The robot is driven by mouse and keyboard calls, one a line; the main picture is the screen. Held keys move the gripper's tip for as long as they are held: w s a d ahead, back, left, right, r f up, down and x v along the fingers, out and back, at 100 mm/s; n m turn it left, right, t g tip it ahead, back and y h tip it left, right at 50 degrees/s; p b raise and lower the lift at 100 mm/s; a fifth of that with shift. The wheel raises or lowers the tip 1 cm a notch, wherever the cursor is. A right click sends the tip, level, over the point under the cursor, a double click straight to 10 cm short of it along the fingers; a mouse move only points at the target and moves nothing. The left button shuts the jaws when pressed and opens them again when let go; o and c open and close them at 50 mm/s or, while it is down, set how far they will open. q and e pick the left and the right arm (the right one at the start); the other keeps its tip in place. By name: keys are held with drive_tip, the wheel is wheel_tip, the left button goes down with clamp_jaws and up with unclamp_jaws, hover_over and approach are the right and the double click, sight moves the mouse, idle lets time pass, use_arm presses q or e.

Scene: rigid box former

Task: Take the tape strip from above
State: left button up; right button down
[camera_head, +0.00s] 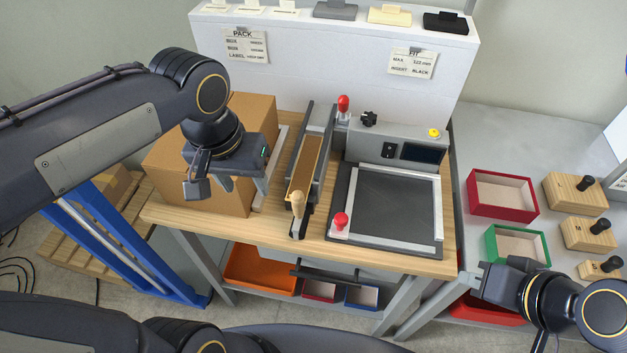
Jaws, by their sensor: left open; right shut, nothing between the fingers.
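A brown strip (305,163) lies lengthwise in a narrow dark-railed fixture (325,145) on the wooden bench; it looks like the tape strip, but I cannot be certain. A pale wooden handle (297,203) stands at its near end. My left gripper (244,187) is open, fingers pointing down, in front of the cardboard box and left of the strip, apart from it. Nothing shows between its fingers. My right gripper (478,284) is shut and empty at the lower right, near the green box and far from the strip.
A large cardboard box (222,190) stands on the bench's left. A flat-plated machine (395,208) with red knobs stands right of the fixture. A red box (502,192), a green box (517,243) and wooden blocks (577,193) occupy the right table. A white panel (320,62) closes the back.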

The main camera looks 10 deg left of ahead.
use_arm(q)
drive_tip(key=g+y+b, duration=0.1)
drive_tip(key=b, duration=0.2)
hover_over(295, 192)
wheel_tip(295, 192, down, 4)
drive_tip(key=shift+m, duration=0.3)
drive_tip(key=f, duration=0.4)
drive_tip(key=w+f, duration=0.1)
drive_tip(key=f, duration=0.2)
drive_tip(key=shift+w+a+f, duration=0.1)
drive_tip(key=shift+a, duration=0.1)
use_arm(e)
wheel_tip(295, 192, down, 5)
drive_tip(key=shift+s+d+r, duration=0.15)
use_arm(q)
clamp_jaws()
